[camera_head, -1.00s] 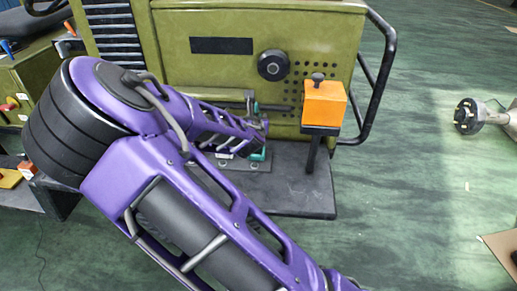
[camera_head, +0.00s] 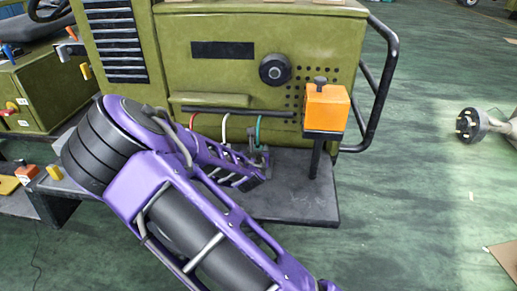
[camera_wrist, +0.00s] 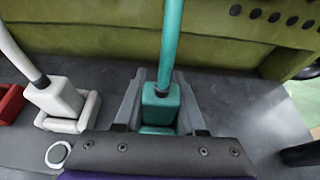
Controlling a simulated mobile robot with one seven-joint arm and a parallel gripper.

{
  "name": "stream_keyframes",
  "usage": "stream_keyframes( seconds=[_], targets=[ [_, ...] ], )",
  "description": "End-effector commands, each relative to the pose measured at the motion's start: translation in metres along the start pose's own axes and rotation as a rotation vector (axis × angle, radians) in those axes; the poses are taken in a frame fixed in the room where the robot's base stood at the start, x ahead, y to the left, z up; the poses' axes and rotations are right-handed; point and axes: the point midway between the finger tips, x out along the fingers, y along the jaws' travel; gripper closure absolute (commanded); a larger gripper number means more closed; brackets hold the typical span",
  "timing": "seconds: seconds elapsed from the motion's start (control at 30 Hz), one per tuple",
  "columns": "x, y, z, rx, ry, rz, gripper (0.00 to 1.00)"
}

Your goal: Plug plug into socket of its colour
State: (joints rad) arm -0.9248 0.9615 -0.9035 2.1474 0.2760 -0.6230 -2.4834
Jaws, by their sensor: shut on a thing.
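My gripper (camera_wrist: 159,104) is shut on a teal plug (camera_wrist: 160,96), with one grey finger on each side. A teal cable (camera_wrist: 171,40) rises from its top. A teal piece (camera_wrist: 158,130), apparently the teal socket, shows just below the plug; I cannot tell how deep the plug sits in it. To the left, a white plug (camera_wrist: 55,96) with its cable stands at a white socket (camera_wrist: 88,108). Part of a red piece (camera_wrist: 10,102) shows at the left edge. In the head view my gripper (camera_head: 260,166) is low over the dark shelf, its fingertips partly hidden.
An olive machine (camera_head: 225,80) rises behind the dark shelf (camera_head: 295,200). Red (camera_head: 192,122), white (camera_head: 226,127) and teal cables hang from its dark bar (camera_head: 240,110). An orange box (camera_head: 326,105) on a post stands right of my gripper. A black rail (camera_head: 385,95) is farther right.

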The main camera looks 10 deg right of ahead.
Motion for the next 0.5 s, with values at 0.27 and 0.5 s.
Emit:
stream_keyframes(
  seconds=[0.27,0.5],
  targets=[
    [0.0007,0.0,-0.002,0.0,0.0,0.0,0.31],
    [0.0004,0.0,-0.0012,0.0,0.0,0.0,0.31]
  ],
)
